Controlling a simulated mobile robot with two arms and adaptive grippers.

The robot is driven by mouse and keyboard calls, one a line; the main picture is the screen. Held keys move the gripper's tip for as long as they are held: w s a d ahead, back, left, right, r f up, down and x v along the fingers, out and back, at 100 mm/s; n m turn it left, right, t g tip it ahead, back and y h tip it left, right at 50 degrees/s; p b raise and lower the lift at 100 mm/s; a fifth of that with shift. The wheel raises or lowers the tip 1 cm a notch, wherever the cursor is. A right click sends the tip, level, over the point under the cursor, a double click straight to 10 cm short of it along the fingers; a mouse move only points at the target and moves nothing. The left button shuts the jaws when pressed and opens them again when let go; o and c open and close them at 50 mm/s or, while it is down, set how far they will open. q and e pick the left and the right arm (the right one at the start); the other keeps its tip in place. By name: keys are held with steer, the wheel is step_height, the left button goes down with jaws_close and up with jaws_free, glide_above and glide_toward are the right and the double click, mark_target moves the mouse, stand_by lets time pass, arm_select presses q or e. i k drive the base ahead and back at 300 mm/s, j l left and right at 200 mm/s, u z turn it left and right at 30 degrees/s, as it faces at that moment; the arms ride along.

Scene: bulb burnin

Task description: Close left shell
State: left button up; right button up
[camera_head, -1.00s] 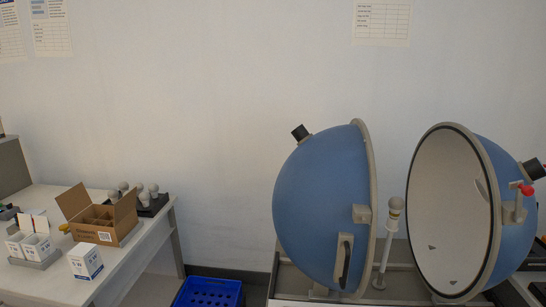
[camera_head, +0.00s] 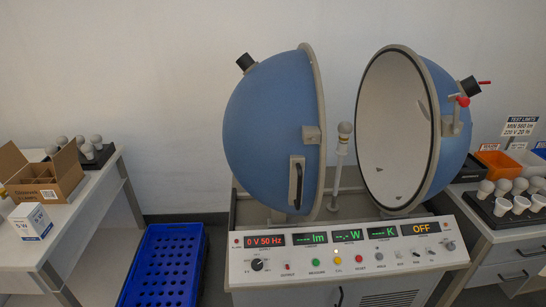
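The left shell (camera_head: 262,135) is a blue hemisphere with a grey rim, standing open on the left of the test bench. A dark vertical handle (camera_head: 297,183) sits on its lower front, and a grey latch block (camera_head: 312,134) is on its rim. The right shell (camera_head: 452,125) stands apart from it, its white inside facing left, with a red-knobbed clamp (camera_head: 461,101) on its side. Between the shells a bulb (camera_head: 345,128) sits on top of a white post (camera_head: 338,171). Neither of my grippers shows in the view.
The control panel (camera_head: 350,268) below the shells reads 0 V 50 Hz and OFF. A blue crate (camera_head: 163,262) stands left of the bench. The left table holds a cardboard box (camera_head: 42,178) and bulbs; the right table has a tray of several bulbs (camera_head: 506,203) and bins.

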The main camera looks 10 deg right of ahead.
mark_target(274, 133)
steer(key=i+j, duration=0.2)
steer(key=j, duration=0.15)
steer(key=i+j+z, duration=0.1)
steer(key=i+j, duration=0.35)
steer(key=j, duration=0.25)
steer(key=i+j+z, duration=0.1)
steer(key=j, duration=0.25)
steer(key=i+j, duration=0.25)
steer(key=j, duration=0.15)
